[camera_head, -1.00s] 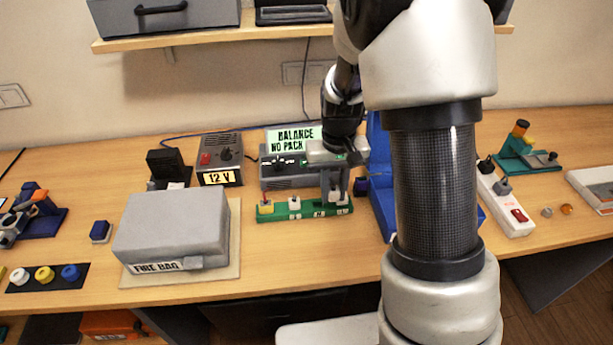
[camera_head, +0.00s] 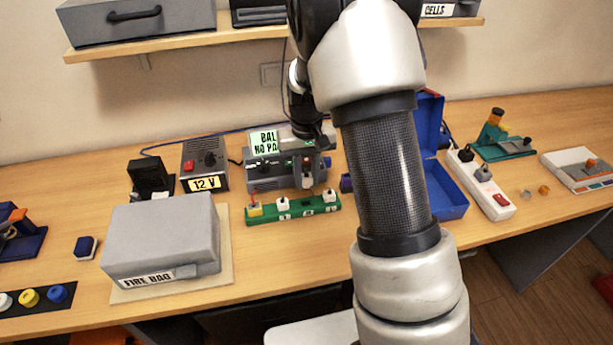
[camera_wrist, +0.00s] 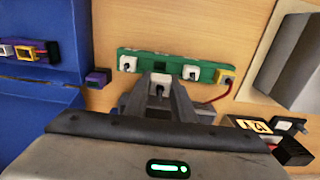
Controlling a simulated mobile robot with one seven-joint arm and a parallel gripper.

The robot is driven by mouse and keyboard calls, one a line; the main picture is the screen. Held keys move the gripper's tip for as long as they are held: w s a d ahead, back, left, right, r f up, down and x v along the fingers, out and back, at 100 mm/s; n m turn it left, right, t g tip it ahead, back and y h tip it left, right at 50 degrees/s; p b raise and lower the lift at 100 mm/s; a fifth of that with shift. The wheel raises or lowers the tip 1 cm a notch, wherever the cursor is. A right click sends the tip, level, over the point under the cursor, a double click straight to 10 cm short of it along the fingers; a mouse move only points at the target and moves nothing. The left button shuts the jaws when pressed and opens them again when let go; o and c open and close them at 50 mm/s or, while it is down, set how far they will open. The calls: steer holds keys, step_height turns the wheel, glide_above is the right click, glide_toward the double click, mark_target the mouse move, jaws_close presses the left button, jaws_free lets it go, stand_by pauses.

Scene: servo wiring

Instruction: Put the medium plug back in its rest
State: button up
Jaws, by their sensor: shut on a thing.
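My gripper (camera_head: 308,180) points down over the green rest strip (camera_head: 294,209). It is shut on a small white plug, the medium plug (camera_wrist: 160,79), between its fingers (camera_wrist: 158,92) in the wrist view. The held plug is in line with the strip's middle-right place, between two other white plugs (camera_head: 283,203) (camera_head: 329,196). In the head view it seems a little above the strip; I cannot tell whether its lower end touches. The strip also shows in the wrist view (camera_wrist: 207,71).
A yellow plug (camera_head: 255,209) with a red wire sits at the strip's left end. The grey charger (camera_head: 262,176) stands behind the strip. The open blue case (camera_head: 452,190) is to the right, the fire bag box (camera_head: 160,240) to the left.

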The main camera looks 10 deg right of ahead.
mark_target(306, 176)
steer(key=shift+f+b, duration=1.7)
steer(key=shift+f, duration=1)
steer(key=shift+f+b, duration=0.7)
steer(key=shift+f, duration=0.15)
steer(key=o, duration=1.1)
step_height(306, 176, up, 18)
steer(key=shift+f+p, duration=0.2)
steer(key=shift+p, duration=0.35)
